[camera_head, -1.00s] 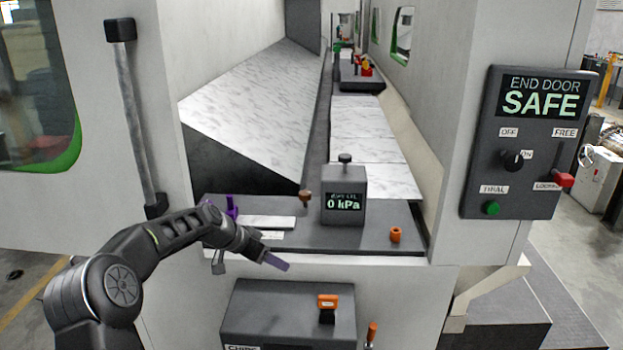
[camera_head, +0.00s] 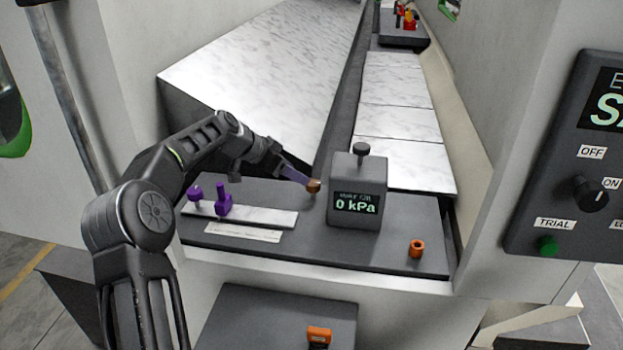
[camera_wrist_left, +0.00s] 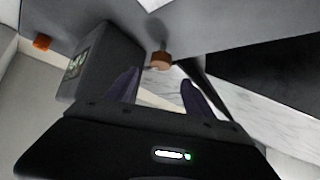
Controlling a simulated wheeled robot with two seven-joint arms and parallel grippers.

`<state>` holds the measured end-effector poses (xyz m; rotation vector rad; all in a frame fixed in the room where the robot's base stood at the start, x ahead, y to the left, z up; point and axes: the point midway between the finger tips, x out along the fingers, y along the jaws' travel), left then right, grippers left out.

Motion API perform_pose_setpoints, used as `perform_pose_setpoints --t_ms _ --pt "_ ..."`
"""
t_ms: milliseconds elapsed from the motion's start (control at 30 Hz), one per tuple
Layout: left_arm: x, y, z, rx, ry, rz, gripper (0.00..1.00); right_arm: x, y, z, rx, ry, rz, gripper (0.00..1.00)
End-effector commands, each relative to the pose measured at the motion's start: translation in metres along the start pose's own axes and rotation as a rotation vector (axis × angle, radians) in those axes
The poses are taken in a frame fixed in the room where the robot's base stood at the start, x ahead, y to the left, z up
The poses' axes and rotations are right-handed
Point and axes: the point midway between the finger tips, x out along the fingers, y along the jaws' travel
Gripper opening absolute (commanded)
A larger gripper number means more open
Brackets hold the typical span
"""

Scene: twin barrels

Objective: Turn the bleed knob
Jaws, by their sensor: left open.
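A small copper-brown knob (camera_head: 314,187) stands on the dark deck, just left of the grey gauge box (camera_head: 357,180). The box display reads 0 kPa, and a black knob (camera_head: 360,149) sits on its top. No label says which is the bleed knob. My left gripper (camera_head: 304,178) reaches in from the left with its purple fingertips at the copper knob. In the left wrist view the copper knob (camera_wrist_left: 161,61) lies between and just beyond the two spread fingertips (camera_wrist_left: 160,77). Contact cannot be told. My right gripper is out of view.
Purple pegs (camera_head: 222,200) stand on a light plate left of the copper knob. An orange ring-like part (camera_head: 416,249) sits at the deck's right. A control panel (camera_head: 535,215) is at the right edge. Red and dark fittings (camera_head: 405,18) stand far back.

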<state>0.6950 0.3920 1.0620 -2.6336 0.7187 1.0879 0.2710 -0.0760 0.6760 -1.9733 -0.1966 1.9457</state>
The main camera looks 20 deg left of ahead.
Motion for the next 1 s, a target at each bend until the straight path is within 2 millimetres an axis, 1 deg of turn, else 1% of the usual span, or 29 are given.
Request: perform_pose_setpoints --t_ms 167,267,600,700,800,1000 --pt "0.005 0.000 0.000 -0.001 0.000 0.001 0.61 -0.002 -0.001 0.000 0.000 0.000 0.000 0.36" --pt "0.013 0.001 -0.001 -0.001 -0.001 0.003 0.61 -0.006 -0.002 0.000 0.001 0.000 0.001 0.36" --pt "0.064 0.001 -0.002 -0.002 -0.001 0.003 0.61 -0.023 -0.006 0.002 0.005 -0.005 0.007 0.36" --pt "0.073 0.001 -0.001 -0.001 -0.001 0.002 0.61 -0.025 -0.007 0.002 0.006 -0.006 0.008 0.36" --pt "0.078 0.000 0.000 -0.001 0.000 0.001 0.61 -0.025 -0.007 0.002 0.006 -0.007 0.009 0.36" --pt "0.079 0.000 0.000 -0.001 0.000 0.000 0.61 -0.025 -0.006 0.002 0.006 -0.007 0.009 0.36"
